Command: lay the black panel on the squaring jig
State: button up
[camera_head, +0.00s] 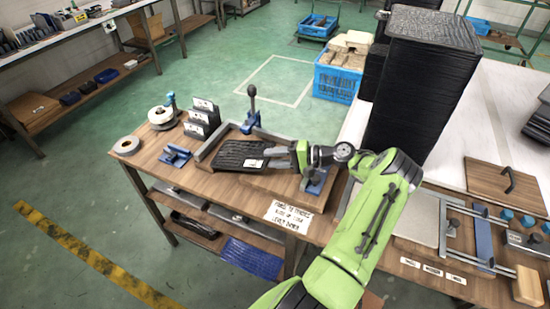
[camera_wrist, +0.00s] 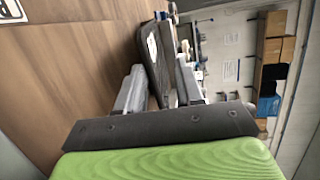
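The black panel (camera_head: 236,153) is a ribbed dark sheet with a white label, lying about level over the squaring jig. The jig shows as a wooden board with a grey fence (camera_head: 211,144) along its left side and another along the back. My gripper (camera_head: 272,156) reaches in from the right and is shut on the panel's right edge. In the wrist view the panel (camera_wrist: 158,62) is seen edge-on between the two fingers (camera_wrist: 158,88). Whether the panel's underside touches the jig cannot be told. Much of the jig's surface is hidden under the panel and gripper.
A blue clamp with a black knob (camera_head: 252,108) stands behind the jig. Grey card holders (camera_head: 203,118), tape rolls (camera_head: 126,145) and a blue tool (camera_head: 175,156) are to the left. A tall black stack (camera_head: 425,85) rises close behind my arm at right.

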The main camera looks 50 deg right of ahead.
notch_tip(320, 180, up, 10)
jog(key=p, duration=0.2)
jog(key=shift+p, duration=0.3)
dwell(0.4)
jog(key=w+a+r+n+g+h+p, duration=0.15)
jog(key=a+r+n+g, duration=0.25)
jog(key=a, duration=0.7)
jog(key=a+r+n+g+h, duration=0.25)
jog(key=a+g, duration=0.25)
jog(key=a, duration=0.6)
jog(key=s+a+r+n+h+p, duration=0.2)
jog(key=s+a+r+n+h, duration=0.2)
jog(key=s+a+r, duration=0.45)
jog(key=s+n+t, duration=0.1)
jog(key=s+n, duration=0.1)
jog(key=s, duration=1)
jog(key=shift+s+a+t+h, duration=0.15)
jog(key=shift+s+t+h, duration=0.15)
jog(key=shift+s+t, duration=0.1)
